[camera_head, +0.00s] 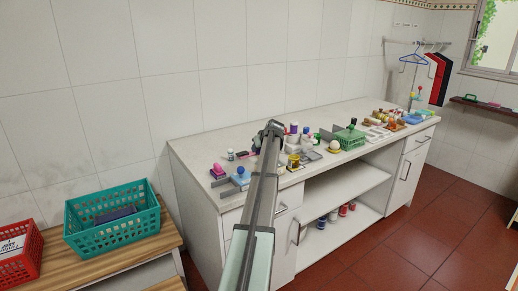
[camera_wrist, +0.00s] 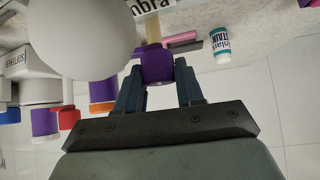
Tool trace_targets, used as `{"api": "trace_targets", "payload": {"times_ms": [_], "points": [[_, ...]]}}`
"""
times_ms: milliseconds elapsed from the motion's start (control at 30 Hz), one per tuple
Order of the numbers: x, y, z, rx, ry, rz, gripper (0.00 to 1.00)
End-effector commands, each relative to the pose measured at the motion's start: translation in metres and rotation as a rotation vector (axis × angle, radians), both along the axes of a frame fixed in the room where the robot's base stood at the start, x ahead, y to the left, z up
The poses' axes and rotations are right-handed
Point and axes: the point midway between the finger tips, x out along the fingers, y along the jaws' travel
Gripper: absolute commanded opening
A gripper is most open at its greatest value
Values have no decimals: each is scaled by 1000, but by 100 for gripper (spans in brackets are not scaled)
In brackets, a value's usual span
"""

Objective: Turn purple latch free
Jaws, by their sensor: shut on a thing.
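In the wrist view a purple cylindrical piece (camera_wrist: 158,63), which looks like the purple latch, sits between the two dark fingers of my gripper (camera_wrist: 158,76). The fingers are shut on its sides. A tan stem (camera_wrist: 152,30) extends from it towards a white surface with partly cut-off lettering. In the head view my gripper (camera_head: 270,130) is over the front part of the counter. The arm and gripper hide the held piece there, and the latch's turn angle cannot be told.
A large pale round shape (camera_wrist: 65,38) is close to the gripper in the wrist view. The stone counter (camera_head: 200,155) carries many small objects. A teal basket (camera_head: 112,220) and a red basket (camera_head: 18,254) stand at lower left.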

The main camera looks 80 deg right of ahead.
Motion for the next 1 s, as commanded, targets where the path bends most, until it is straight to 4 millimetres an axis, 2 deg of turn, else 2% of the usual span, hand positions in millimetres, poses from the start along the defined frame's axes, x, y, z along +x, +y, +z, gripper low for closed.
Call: {"api": "trace_targets", "payload": {"times_ms": [333, 867, 900, 1000], "points": [[1, -4, 2, -6, -1, 133, 7], [2, -3, 1, -6, -1, 156, 7], [2, -3, 1, -6, -1, 156, 38], [2, -3, 1, -5, 0, 156, 47]]}}
